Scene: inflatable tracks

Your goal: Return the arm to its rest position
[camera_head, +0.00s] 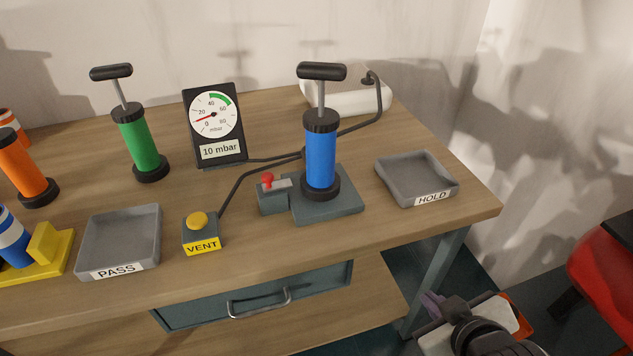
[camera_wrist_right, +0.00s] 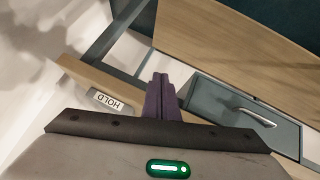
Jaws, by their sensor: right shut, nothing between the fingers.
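My right gripper (camera_head: 433,304) is low at the bottom right of the head view, beside the table's right front leg and below the tabletop. In the right wrist view its purple fingers (camera_wrist_right: 160,97) are together, with nothing between them. My left gripper and arm are not in view. The blue pump (camera_head: 321,155) stands upright on a grey base, apart from my gripper.
The wooden table (camera_head: 300,255) holds a HOLD tray (camera_head: 416,178), PASS tray (camera_head: 120,240), VENT button box (camera_head: 200,232), gauge reading 10 mbar (camera_head: 215,125) and green pump (camera_head: 139,143). A drawer (camera_head: 255,297) sits under the tabletop. A red object (camera_head: 605,265) is at right.

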